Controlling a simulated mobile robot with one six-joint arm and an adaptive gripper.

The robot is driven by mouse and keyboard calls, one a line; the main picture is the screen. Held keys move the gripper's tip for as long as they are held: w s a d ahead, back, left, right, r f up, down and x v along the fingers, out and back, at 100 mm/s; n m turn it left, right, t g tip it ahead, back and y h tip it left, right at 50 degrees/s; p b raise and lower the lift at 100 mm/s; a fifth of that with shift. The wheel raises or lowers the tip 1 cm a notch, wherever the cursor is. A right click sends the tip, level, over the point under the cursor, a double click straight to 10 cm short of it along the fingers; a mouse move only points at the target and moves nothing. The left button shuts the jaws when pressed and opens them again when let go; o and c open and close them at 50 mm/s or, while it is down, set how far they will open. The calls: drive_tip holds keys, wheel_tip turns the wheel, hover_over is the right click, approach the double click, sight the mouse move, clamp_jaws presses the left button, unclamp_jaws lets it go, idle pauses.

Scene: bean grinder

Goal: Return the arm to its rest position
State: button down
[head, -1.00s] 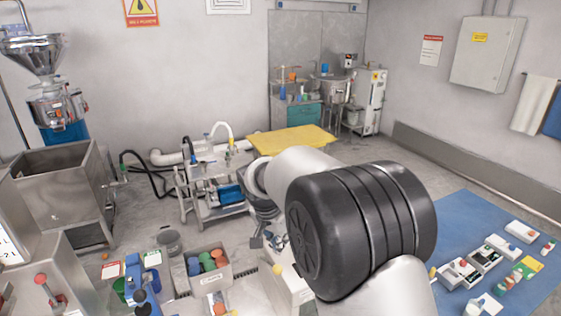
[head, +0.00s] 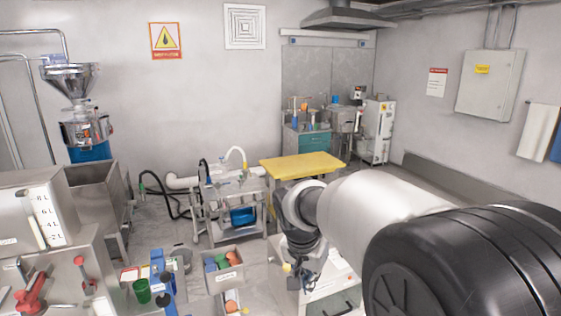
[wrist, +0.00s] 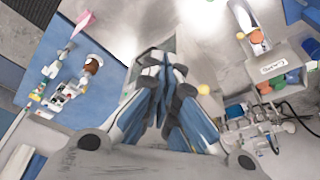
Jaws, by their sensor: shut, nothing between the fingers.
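My white arm with its black joint housing fills the lower right of the head view. Its wrist points down over a pale bench or cabinet top, and my gripper (head: 302,283) hangs there, small and dark. In the wrist view my gripper (wrist: 160,62) has its blue and grey fingers drawn together, with nothing between the tips. The fingertips look apart from the things around them. The exact gap to the surface below cannot be told.
A crate with coloured lids (head: 222,272) stands left of the gripper. A yellow-topped table (head: 302,167) and a steel cart (head: 230,205) are behind. A grinder (head: 82,115) stands at the left. A blue mat (wrist: 85,50) with small items shows in the wrist view.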

drive_tip(key=s+d+n+t+b, duration=0.1)
drive_tip(key=s+d+n+b, duration=0.15)
drive_tip(key=s, duration=0.55)
drive_tip(key=s+d+n+b, duration=0.1)
drive_tip(key=s+d+b, duration=0.3)
drive_tip(key=s, duration=0.5)
drive_tip(key=s+f+n+b, duration=0.1)
drive_tip(key=s+f+b, duration=0.1)
drive_tip(key=s+f, duration=0.2)
drive_tip(key=s+d+f+n+y+b, duration=0.1)
drive_tip(key=s+f+b, duration=0.2)
drive_tip(key=s, duration=0.6)
drive_tip(key=shift+f+t+y, duration=0.3)
drive_tip(key=shift+f+t, duration=0.1)
drive_tip(key=shift+n, duration=0.25)
